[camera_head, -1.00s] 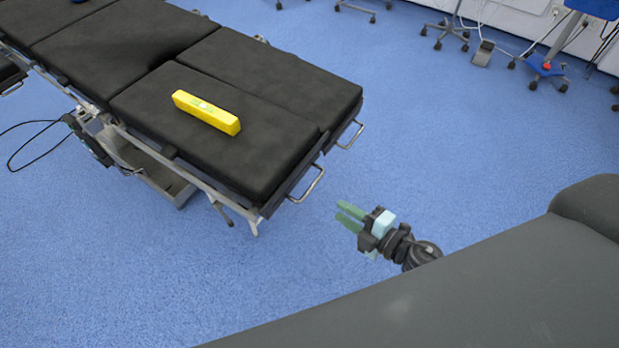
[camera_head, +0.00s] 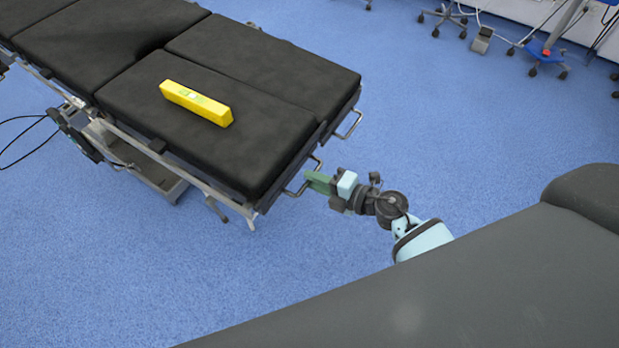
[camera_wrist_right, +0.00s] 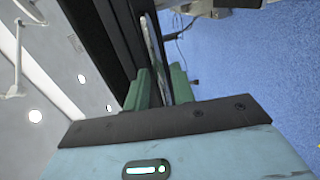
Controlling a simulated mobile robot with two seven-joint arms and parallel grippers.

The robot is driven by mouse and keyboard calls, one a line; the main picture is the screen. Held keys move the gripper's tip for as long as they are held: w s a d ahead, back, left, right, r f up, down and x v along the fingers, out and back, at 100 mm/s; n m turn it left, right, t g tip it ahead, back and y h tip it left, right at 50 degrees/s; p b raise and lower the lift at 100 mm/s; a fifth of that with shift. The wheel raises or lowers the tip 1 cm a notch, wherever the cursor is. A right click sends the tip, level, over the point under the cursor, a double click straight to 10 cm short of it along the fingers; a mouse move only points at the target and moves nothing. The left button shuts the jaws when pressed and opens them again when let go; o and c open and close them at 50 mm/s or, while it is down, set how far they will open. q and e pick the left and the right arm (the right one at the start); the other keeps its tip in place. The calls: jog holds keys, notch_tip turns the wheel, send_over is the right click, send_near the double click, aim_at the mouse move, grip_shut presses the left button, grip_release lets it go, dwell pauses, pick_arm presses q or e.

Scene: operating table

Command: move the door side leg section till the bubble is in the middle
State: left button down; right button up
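The operating table has two black leg sections side by side, the nearer (camera_head: 250,150) and the farther (camera_head: 290,75). The frames do not tell which is door side. A yellow spirit level (camera_head: 175,92) lies on the nearer section; its bubble is too small to read. My right gripper (camera_head: 311,181) is at the metal handle (camera_head: 291,191) on the nearer section's end. In the right wrist view the green fingers (camera_wrist_right: 159,88) stand apart, with the handle bar (camera_wrist_right: 154,50) between them. I cannot tell whether they touch it. My left gripper is not in view.
The farther section has its own end handle (camera_head: 350,125). A metal lever (camera_head: 217,210) hangs below the nearer section. Blue floor (camera_head: 440,120) is clear to the right of the table. Wheeled stands (camera_head: 545,60) and a pedal (camera_head: 481,40) are at the back right.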

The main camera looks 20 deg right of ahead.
jog(key=shift+x, duration=1)
grip_shut()
